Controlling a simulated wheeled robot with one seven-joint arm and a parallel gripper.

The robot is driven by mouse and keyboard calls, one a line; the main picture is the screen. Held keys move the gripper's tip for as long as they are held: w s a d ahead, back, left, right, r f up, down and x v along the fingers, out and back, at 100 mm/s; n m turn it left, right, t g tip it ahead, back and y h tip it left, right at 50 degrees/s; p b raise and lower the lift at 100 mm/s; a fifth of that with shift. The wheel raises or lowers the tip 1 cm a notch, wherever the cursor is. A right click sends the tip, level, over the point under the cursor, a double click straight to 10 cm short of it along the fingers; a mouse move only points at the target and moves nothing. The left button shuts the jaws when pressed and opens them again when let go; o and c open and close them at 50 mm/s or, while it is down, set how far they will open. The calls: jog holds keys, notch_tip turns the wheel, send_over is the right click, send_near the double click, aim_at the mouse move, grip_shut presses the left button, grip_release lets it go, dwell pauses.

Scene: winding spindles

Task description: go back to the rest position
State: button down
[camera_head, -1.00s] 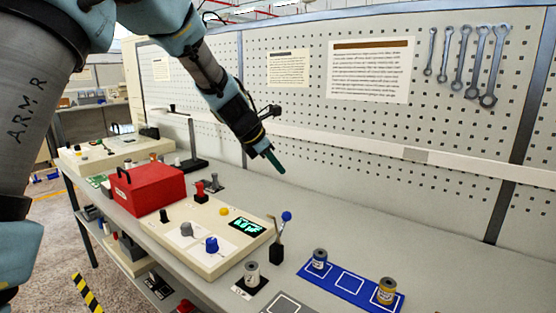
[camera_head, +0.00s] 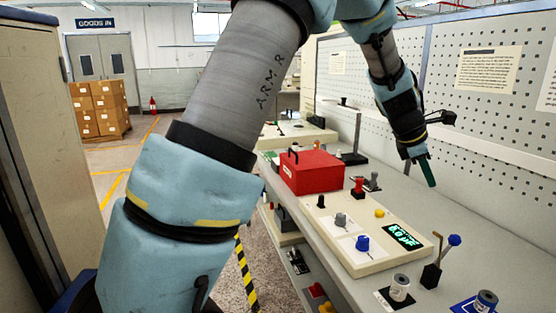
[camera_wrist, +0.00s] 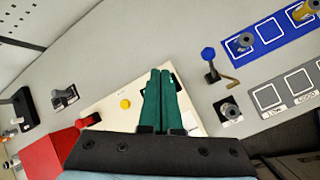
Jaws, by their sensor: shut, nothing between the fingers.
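My gripper (camera_head: 427,170) is at the right in the head view, above the bench and clear of it. Its green fingers are pressed together and hold nothing. In the wrist view the closed fingers (camera_wrist: 160,100) point over the cream control box (camera_wrist: 104,101), hiding part of its face. The same cream box (camera_head: 345,262), with grey and blue knobs, a yellow button and a lit display, shows below the gripper in the head view.
A red box (camera_head: 312,172) stands behind the cream box. A lever with a blue ball (camera_head: 454,240) and a grey spool (camera_head: 400,288) stand in front. The blue spool mat (camera_wrist: 265,35) lies to the side. A pegboard (camera_head: 487,130) rises behind the bench.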

jog(key=w+a+f+m+y, duration=0.1)
jog(key=a+m, duration=0.1)
jog(key=a, duration=0.6)
jog(key=w+a+f+m+t+y, duration=0.1)
jog(key=a+f+m, duration=0.1)
jog(key=a, duration=0.7)
jog(key=w+a+f+m+y, duration=0.1)
jog(key=a+m, duration=0.1)
jog(key=a, duration=0.6)
jog(key=s+a+f+m+y, duration=0.1)
jog(key=s+a+m, duration=0.3)
jog(key=a, duration=0.7)
jog(key=s+a+f+m+y, duration=0.2)
jog(key=s+a, duration=0.4)
jog(key=a, duration=0.4)
jog(key=f+m, duration=0.1)
jog(key=m, duration=0.1)
jog(key=shift+s+a+f+m+g+y, duration=0.15)
jog(key=shift+s+a+m+g+y, duration=0.15)
jog(key=shift+a+m, duration=0.1)
